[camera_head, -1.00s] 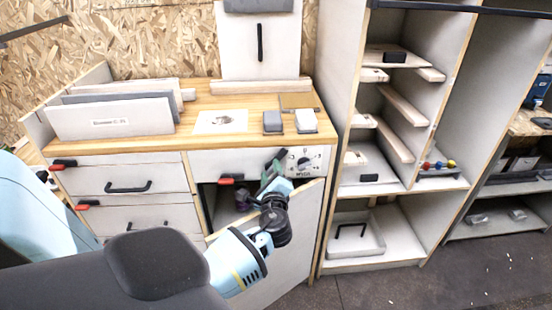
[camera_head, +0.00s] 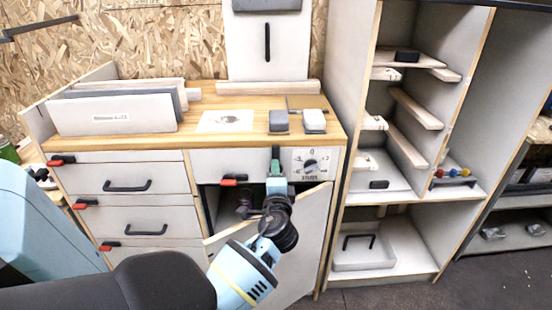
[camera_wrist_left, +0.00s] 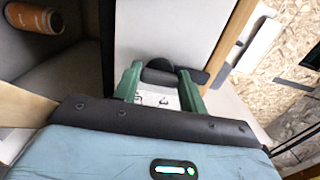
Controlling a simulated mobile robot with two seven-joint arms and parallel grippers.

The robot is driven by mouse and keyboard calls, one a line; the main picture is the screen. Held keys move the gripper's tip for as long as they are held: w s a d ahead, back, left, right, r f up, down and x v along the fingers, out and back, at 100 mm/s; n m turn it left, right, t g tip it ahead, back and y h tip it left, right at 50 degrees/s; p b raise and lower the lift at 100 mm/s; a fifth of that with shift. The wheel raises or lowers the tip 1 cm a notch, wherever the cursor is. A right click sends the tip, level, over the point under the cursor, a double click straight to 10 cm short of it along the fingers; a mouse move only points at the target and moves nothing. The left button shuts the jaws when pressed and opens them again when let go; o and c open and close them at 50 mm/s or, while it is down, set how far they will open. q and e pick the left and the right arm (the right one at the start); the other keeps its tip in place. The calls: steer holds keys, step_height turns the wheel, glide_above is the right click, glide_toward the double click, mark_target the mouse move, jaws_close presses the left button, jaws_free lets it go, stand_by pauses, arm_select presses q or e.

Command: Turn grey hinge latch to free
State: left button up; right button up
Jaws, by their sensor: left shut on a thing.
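The grey hinge latch (camera_wrist_left: 160,72) shows in the left wrist view as a dark grey piece against a white panel, between the green fingers. My left gripper (camera_wrist_left: 160,86) is shut on it, one finger on each side. In the head view my left gripper (camera_head: 276,165) is at the cabinet front, just left of the dial panel (camera_head: 311,163). The gripper and wrist hide the latch there. A small marked label (camera_wrist_left: 157,99) shows between the fingers. My right gripper is not in view.
The cabinet door (camera_head: 300,225) stands open below my left gripper, behind my arm. An orange can (camera_wrist_left: 35,17) lies inside the cabinet. Drawers with a red latch (camera_head: 62,160) are on the left. A tall shelf unit (camera_head: 385,215) stands close on the right.

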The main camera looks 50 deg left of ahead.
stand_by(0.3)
arm_select(q)
steer(key=o, duration=1.4)
steer(key=v, duration=0.8)
